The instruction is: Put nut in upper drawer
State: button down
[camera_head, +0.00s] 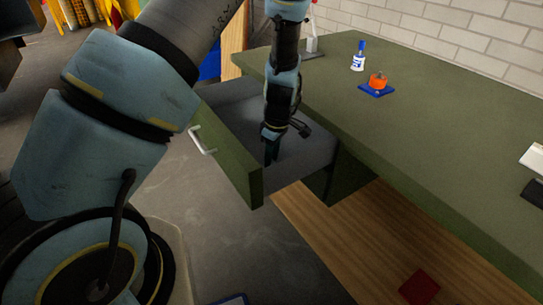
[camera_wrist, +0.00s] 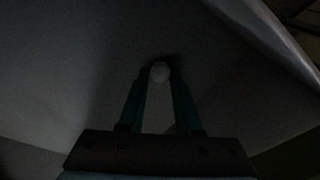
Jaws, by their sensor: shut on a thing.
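The upper drawer (camera_head: 226,157) stands pulled out from under the green bench top, with a green front and a pale handle. My gripper (camera_head: 270,160) points down into the open drawer. In the wrist view my gripper (camera_wrist: 160,75) has its two fingers shut on a small pale round thing, which looks like the nut (camera_wrist: 160,72). Dark grey drawer surface lies around and below the fingertips. I cannot tell whether the nut touches the drawer floor. In the head view the nut is not visible.
The green bench top (camera_head: 430,140) holds a blue-capped bottle (camera_head: 358,60) and an orange item (camera_head: 378,80) on a blue base. A wooden surface (camera_head: 350,235) with a dark red item (camera_head: 419,288) lies below right. The drawer walls stand close around my gripper.

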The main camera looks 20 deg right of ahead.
jog(key=shift+f, duration=0.1)
jog(key=c, duration=0.6)
grip_release()
notch_tip(320, 180, up, 12)
jog(key=s+b, duration=0.1)
jog(key=b, duration=0.1)
jog(key=shift+m+h, duration=0.3)
jog(key=shift+m, duration=0.6)
jog(key=a, duration=0.3)
jog(key=w+a+r, duration=0.1)
jog(key=a, duration=0.2)
jog(key=w+a+r, duration=0.1)
jog(key=a, duration=0.2)
jog(key=shift+w+a+r, duration=0.1)
jog(key=shift+w+r, duration=0.05)
jog(key=shift+r, duration=0.05)
jog(key=s+a+r+m, duration=0.2)
jog(key=a+m, duration=0.1)
jog(key=a, duration=0.7)
jog(key=s+a+r+m, duration=0.2)
jog(key=s+a+m, duration=0.1)
jog(key=a, duration=0.8)
jog(key=shift+s+r+m, duration=0.15)
jog(key=shift+s+m, duration=0.15)
jog(key=shift+a, duration=0.1)
